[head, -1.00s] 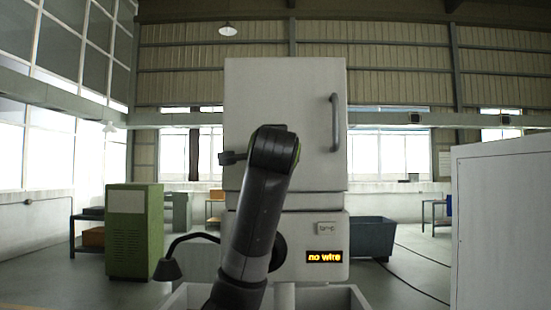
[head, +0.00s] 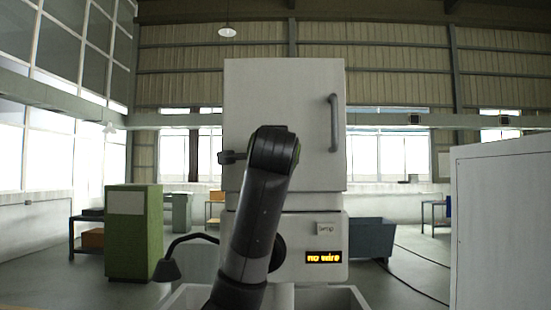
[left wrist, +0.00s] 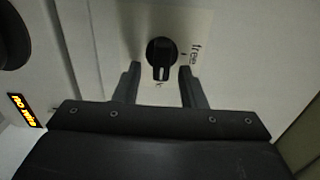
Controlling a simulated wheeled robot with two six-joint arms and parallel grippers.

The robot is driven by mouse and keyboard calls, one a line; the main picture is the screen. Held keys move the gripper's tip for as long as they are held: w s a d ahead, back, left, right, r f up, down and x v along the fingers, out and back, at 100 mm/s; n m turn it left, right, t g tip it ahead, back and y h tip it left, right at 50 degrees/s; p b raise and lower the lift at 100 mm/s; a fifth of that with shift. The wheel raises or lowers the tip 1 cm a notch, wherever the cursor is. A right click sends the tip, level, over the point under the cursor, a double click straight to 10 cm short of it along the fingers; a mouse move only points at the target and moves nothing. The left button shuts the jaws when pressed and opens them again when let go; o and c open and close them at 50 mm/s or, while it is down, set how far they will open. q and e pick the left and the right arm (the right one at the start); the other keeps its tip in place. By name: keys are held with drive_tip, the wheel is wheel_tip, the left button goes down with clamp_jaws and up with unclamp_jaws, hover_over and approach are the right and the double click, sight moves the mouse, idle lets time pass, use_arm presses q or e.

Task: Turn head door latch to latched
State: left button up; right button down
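The head door (head: 307,95) is a large pale panel on the machine with a dark vertical handle (head: 334,122); it looks shut. In the left wrist view, a black rotary knob (left wrist: 161,56), which looks like the latch, sits on a pale plate. Its white pointer line points down in that picture, while the word "free" stands to its right. Another mark below the knob is too small to read. My left gripper (left wrist: 159,71) is open, with one finger on each side of the knob and visible gaps between. My arm hides the knob and gripper in the head view. My right gripper is not visible.
An orange "no wire" display (head: 324,257) is on the machine below the door. A green cabinet (head: 133,232) stands at left, a blue bin (head: 371,238) behind at right. A large white box (head: 502,228) fills the near right. Cables lie on the floor.

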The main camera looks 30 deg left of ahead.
use_arm(q)
drive_tip(key=b+v, duration=1.4)
drive_tip(key=v, duration=0.3)
drive_tip(key=shift+s, duration=0.15)
